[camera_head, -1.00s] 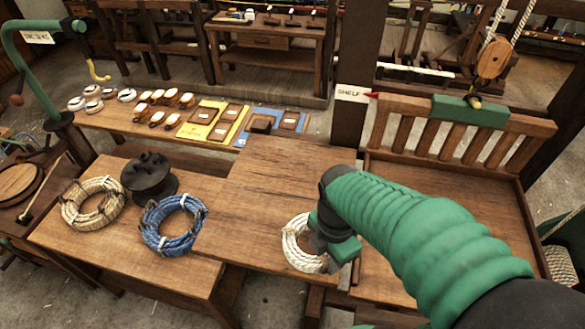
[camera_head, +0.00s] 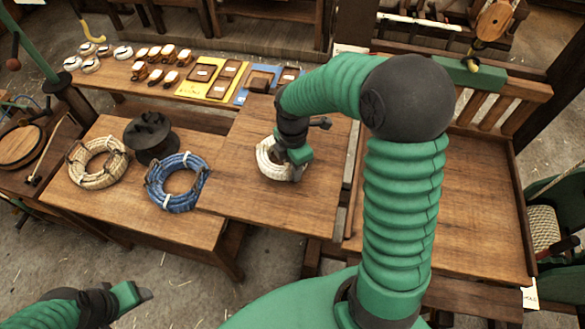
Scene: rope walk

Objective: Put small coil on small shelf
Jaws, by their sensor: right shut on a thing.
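The small coil (camera_head: 268,160) is a white rope ring over the raised wooden board in the middle. My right gripper (camera_head: 297,168) is shut on its right side, and the gripper and wrist hide part of it. I cannot tell whether the coil touches the board or hangs just above it. A slatted-back wooden shelf (camera_head: 480,205) stands to the right, its surface bare where it shows; my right arm covers its left part. My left gripper (camera_head: 142,295) is at the bottom left, away from the coils; its jaw opening is unclear.
A blue coil (camera_head: 155,190), a tan coil (camera_head: 76,170) and a dark spool (camera_head: 151,140) sit on the left table (camera_head: 130,205). Small wooden items line the back bench (camera_head: 115,90). A hanging pulley block (camera_head: 494,22) is at the upper right.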

